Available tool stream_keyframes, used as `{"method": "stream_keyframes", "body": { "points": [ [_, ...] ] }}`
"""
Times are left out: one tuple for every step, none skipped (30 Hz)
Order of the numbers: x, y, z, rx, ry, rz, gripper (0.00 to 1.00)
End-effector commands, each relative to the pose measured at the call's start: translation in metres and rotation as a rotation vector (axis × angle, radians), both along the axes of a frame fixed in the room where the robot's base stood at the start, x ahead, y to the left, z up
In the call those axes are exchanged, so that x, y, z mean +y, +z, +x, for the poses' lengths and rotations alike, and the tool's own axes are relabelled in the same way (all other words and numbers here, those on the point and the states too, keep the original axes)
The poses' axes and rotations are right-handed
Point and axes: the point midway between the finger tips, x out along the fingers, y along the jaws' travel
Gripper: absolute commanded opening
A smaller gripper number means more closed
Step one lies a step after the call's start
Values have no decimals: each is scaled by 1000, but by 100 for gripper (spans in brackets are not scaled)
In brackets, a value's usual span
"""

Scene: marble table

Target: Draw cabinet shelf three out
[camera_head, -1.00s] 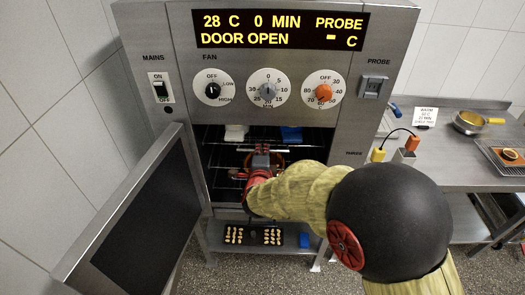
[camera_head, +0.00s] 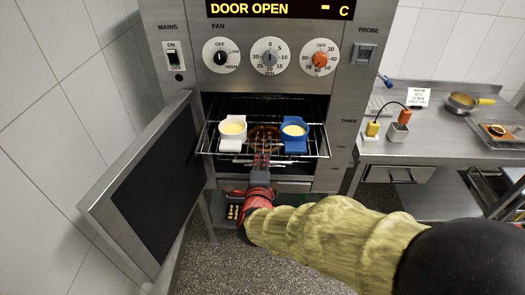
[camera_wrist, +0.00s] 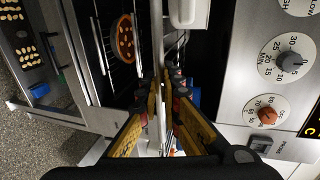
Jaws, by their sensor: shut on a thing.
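The steel cabinet's door (camera_head: 142,186) stands open to the left. A wire shelf (camera_head: 213,141), level with the mark "THREE", sticks out of the cabinet front. It carries a white dish (camera_head: 232,133) at left and a blue dish (camera_head: 295,137) at right, both upright with yellow contents. My gripper (camera_head: 262,164) is shut on the middle of its front edge. In the wrist view my gripper (camera_wrist: 163,88) has its fingers on both sides of the shelf's pale bar (camera_wrist: 158,105). The fingertips partly hide the grip.
A round reddish-brown dish (camera_wrist: 125,38) sits on a wire rack beneath. The control panel is above. A tray of small pale pieces (camera_wrist: 20,50) is low down.

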Motion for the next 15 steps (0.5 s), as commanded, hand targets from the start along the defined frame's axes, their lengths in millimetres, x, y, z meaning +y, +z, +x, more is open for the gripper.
{"method": "stream_keyframes", "body": {
  "points": [
    [1, 0, -9, 1, 3, -1, 0],
    [1, 0, -13, 1, 3, -1, 0],
    [1, 0, -18, 1, 2, 0, 0],
    [1, 0, -22, 1, 2, 0, 0],
    [1, 0, -25, 1, 2, -1, 0],
    [2, -1, -29, 2, 2, -1, 0],
    [2, -1, -31, 1, 2, -1, 0],
    [2, 0, -33, 1, 1, -1, 0],
    [1, 0, -35, 0, 1, -1, 0],
    [1, 0, -36, 0, 0, -1, 0],
    [1, 0, -37, 0, 0, -1, 0],
    [1, 0, -38, 0, 0, -1, 0],
    [1, -1, -38, 0, 0, -1, 0],
    [1, -1, -39, 0, 0, -1, 0],
    [1, -1, -39, 1, 0, -1, 0]
  ]
}}
